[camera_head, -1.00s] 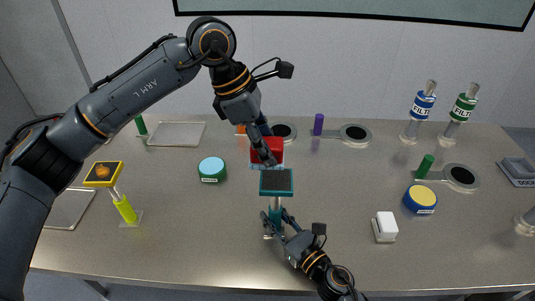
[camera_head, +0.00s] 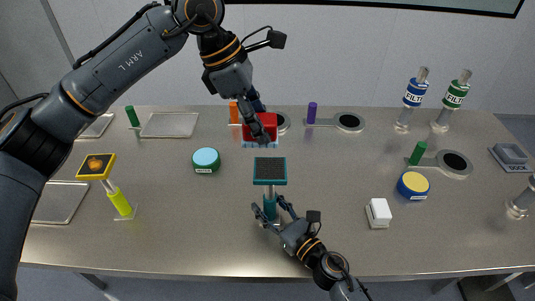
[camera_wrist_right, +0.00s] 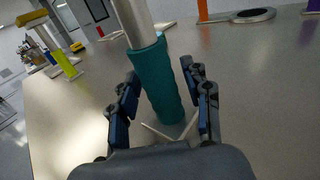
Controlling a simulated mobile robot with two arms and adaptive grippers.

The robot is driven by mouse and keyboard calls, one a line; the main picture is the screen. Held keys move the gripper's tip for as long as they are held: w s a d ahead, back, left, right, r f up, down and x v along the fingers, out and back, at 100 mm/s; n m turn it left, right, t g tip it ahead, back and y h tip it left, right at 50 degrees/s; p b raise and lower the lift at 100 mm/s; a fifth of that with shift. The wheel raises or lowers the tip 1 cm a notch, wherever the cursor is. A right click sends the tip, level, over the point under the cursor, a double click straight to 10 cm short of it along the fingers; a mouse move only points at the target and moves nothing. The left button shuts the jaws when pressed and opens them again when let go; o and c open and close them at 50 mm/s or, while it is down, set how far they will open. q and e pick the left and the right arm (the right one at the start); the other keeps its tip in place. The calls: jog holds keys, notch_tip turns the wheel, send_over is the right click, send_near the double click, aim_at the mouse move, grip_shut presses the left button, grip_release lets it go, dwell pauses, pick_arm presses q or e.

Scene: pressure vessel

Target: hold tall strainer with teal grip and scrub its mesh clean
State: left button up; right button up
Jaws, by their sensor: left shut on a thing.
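The tall strainer with the teal grip (camera_head: 270,206) stands upright near the front middle of the table. Its square top has a teal frame around dark mesh (camera_head: 270,170). My left gripper (camera_head: 258,130) is shut on a red scrub brush (camera_head: 269,121) with pale blue bristles. It holds the brush behind and above the mesh in the head view, apart from it. My right gripper (camera_head: 270,207) has its fingers on either side of the teal grip. In the right wrist view the fingers stand open around the grip (camera_wrist_right: 158,85), with narrow gaps beside it. The mesh is outside that view.
A yellow-topped strainer (camera_head: 96,166) stands left. A green jar (camera_head: 206,160) and a blue jar (camera_head: 413,185) flank the middle. A white block (camera_head: 379,213) lies front right. Filter bottles (camera_head: 415,92) and flat strainers (camera_head: 456,163) are farther back. Bare table surrounds the teal strainer.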

jog(key=shift+s+d, duration=0.1)
jog(key=v, duration=1.1)
jog(key=shift+s+d, duration=0.25)
jog(key=shift+s, duration=0.1)
